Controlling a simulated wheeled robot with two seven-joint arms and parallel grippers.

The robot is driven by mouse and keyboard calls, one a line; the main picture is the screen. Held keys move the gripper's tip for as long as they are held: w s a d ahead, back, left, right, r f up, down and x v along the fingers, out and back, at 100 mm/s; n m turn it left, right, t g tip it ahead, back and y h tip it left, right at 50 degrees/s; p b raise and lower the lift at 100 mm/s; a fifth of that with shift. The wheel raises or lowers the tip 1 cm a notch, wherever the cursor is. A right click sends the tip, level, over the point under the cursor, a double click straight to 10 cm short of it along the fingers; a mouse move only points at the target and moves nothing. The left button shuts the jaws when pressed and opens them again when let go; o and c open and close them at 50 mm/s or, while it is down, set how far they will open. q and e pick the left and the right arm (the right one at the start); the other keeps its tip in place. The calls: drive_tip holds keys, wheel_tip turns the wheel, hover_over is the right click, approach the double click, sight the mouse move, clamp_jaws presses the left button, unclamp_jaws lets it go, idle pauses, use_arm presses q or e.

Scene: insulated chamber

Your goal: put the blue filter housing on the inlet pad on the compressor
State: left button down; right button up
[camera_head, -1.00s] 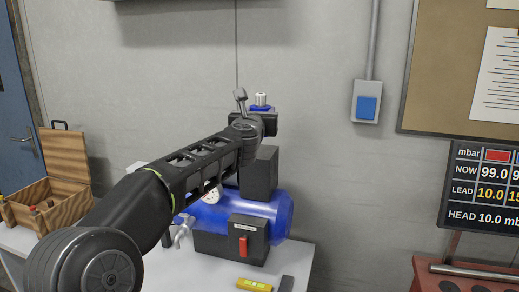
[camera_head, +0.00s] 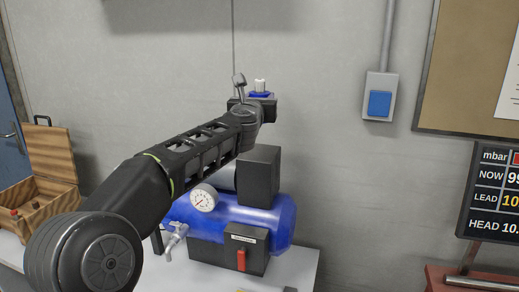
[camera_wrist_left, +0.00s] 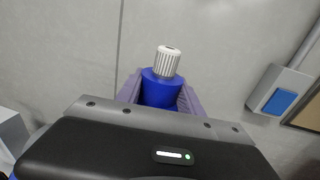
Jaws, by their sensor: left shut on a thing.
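The blue filter housing (camera_wrist_left: 160,92) with a white ribbed cap stands upright between the two fingers of my left gripper (camera_wrist_left: 161,98) in the left wrist view. The compressor (camera_head: 265,218) has a blue tank, a dark upright block and a round gauge (camera_head: 203,198), and stands on a pale table. I cannot make out the inlet pad; my arm covers part of the compressor. My right gripper is not in view.
An open wooden box (camera_head: 48,170) stands at the left on the table (camera_head: 295,264). A blue switch box (camera_head: 380,100) is on the grey wall behind. A dark readout panel (camera_head: 492,190) and a red stand (camera_head: 460,279) are at the right.

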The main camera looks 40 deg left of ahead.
use_arm(q)
wheel_tip(320, 180, down, 6)
drive_tip(key=b, duration=0.3)
drive_tip(key=shift+r, duration=0.1)
drive_tip(key=shift+f, duration=0.2)
drive_tip(key=shift+f+b, duration=0.85)
drive_tip(key=shift+f, duration=1.05)
drive_tip(key=shift+c, duration=1.5)
unclamp_jaws()
